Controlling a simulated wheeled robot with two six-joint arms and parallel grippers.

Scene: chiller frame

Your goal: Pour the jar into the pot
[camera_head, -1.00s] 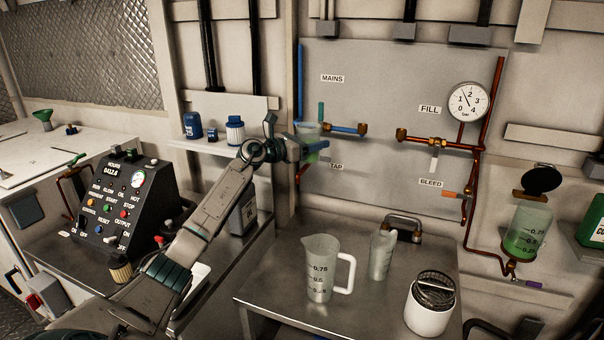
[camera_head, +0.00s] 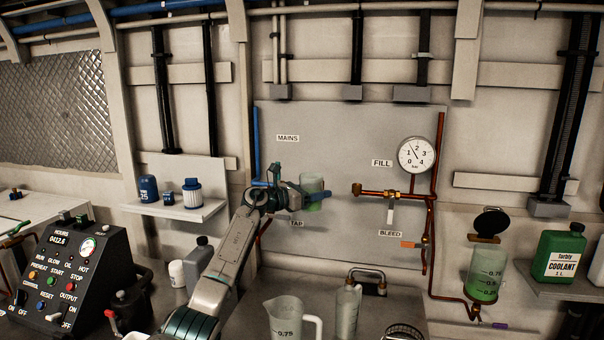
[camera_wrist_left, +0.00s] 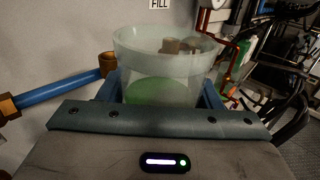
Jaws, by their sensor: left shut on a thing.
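My left gripper (camera_head: 314,192) is shut on a translucent jar (camera_head: 312,183), held upright in front of the pipe panel. In the left wrist view the jar (camera_wrist_left: 165,60) sits between the blue fingers (camera_wrist_left: 160,88), with green liquid low inside. The pot (camera_head: 483,274) is a clear graduated vessel on the wall at the right, part-filled with green liquid. Its black round lid (camera_head: 491,222) stands raised above it. The jar is well to the left of the pot and apart from it. My right gripper is not in view.
Copper pipes with the fill valve (camera_head: 388,192) and a gauge (camera_head: 417,155) lie between jar and pot. A measuring jug (camera_head: 285,320) and a bottle (camera_head: 347,308) stand below on the bench. A green coolant can (camera_head: 558,257) stands right of the pot.

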